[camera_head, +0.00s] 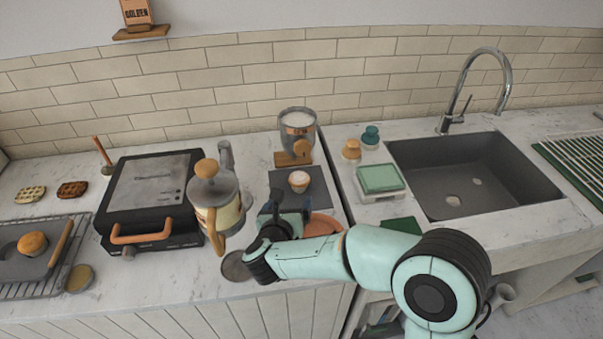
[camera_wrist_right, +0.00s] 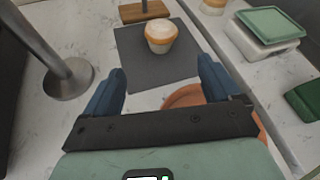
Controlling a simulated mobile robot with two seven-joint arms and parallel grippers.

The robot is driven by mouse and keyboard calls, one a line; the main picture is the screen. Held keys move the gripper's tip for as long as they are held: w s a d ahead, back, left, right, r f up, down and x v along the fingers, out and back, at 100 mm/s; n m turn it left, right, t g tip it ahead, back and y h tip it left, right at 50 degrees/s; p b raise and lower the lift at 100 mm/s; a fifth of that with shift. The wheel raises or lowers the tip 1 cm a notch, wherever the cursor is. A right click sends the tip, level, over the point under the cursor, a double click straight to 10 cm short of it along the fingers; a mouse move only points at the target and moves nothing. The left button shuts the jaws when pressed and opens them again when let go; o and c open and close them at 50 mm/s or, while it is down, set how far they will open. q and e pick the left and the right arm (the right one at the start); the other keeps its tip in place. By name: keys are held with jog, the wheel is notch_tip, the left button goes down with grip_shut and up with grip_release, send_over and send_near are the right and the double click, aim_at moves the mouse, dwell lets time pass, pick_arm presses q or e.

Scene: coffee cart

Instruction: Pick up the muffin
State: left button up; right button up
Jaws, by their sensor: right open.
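The muffin (camera_head: 299,181), with a pale top and an orange-brown cup, stands upright on a dark square mat (camera_head: 316,174) behind the cart's front edge. It also shows in the right wrist view (camera_wrist_right: 161,34), near the top middle. My right gripper (camera_head: 291,202) is in front of the muffin, with its blue fingers pointing towards it. In the right wrist view the gripper (camera_wrist_right: 160,76) is open, the fingers spread apart with nothing between them, and the muffin lies beyond the tips. My left gripper is not in view.
A French press (camera_head: 217,205) and a black press grill (camera_head: 150,195) stand to the left. A glass jar (camera_head: 297,130) stands behind the muffin. A green-topped scale (camera_head: 380,180) is to the right, before the sink (camera_head: 470,175). A terracotta dish (camera_head: 323,224) is beside the gripper.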

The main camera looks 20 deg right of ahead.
aim_at(298, 184)
jog(key=p+x, duration=0.1)
jog(key=x, duration=0.6)
jog(key=shift+w+d, duration=0.15)
jog(key=p+x, duration=0.2)
jog(key=x, duration=0.3)
jog(key=shift+w+d, duration=0.15)
jog(key=shift+w, duration=0.05)
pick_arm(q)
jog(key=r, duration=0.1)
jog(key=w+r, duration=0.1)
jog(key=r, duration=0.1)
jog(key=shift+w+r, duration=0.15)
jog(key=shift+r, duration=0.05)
pick_arm(e)
jog(key=shift+s, duration=0.1)
jog(key=c, duration=1.2)
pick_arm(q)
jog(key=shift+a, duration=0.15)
pick_arm(e)
jog(key=shift+r, duration=0.15)
